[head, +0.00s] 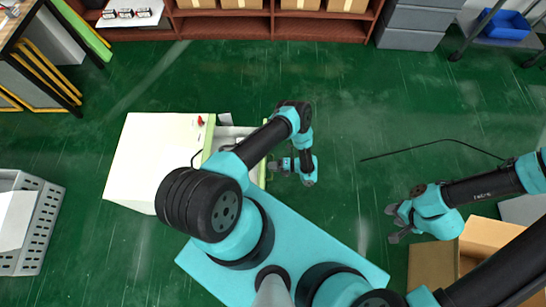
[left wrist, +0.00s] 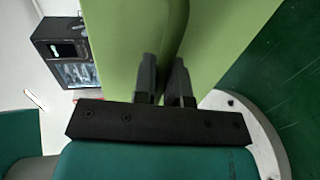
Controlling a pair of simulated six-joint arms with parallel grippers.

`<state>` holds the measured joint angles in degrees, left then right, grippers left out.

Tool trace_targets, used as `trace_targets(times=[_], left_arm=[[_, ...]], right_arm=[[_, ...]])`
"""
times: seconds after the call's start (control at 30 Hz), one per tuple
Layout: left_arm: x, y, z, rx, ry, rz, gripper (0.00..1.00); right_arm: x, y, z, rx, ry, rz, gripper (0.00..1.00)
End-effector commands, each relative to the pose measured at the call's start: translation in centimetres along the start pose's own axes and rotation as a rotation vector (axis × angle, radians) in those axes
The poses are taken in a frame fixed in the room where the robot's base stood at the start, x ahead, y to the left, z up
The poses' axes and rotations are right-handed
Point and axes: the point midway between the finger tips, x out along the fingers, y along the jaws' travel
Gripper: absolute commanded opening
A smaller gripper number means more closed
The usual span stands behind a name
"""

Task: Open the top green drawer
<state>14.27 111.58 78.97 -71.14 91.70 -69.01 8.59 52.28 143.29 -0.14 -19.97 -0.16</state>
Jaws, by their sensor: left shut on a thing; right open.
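The white cabinet (head: 150,160) stands left of centre in the head view. Its top drawer is out toward the right, its pale inside (head: 225,133) partly hidden by my left arm. The green drawer front (head: 263,172) is at the drawer's right end. My left gripper (head: 274,167) is at that front. In the left wrist view, my left gripper (left wrist: 164,75) is shut on the green handle ridge (left wrist: 172,30) of the green front (left wrist: 225,45). My right gripper (head: 394,224) is open and empty at the right, well apart from the cabinet.
A dark box with a clear window (left wrist: 62,50) lies in the drawer. A small red thing (head: 200,121) is on the cabinet top. An open cardboard box (head: 435,265) stands below my right gripper. A grey crate (head: 40,225) is at far left.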

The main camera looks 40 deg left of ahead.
Motion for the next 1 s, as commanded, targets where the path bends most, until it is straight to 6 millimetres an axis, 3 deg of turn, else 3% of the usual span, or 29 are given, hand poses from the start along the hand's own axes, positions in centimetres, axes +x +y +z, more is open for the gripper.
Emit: trace_targets(times=[0.27,0.3,0.5,1.0], left_arm=[[0.05,0.00,-0.07,0.001,0.003,0.001,0.00],[0.05,0.00,-0.07,0.001,0.003,0.001,0.16],[0.03,0.00,-0.02,0.000,0.002,0.000,0.35],[-0.33,0.00,0.04,-0.001,0.000,0.000,0.36]], right_arm=[[0.00,0.00,0.00,0.000,0.000,0.000,0.43],[0.00,0.00,0.00,0.000,0.000,0.000,0.43],[-0.01,0.01,0.00,0.000,0.000,0.000,0.43],[-0.01,0.01,0.00,0.000,0.000,0.000,0.43]])
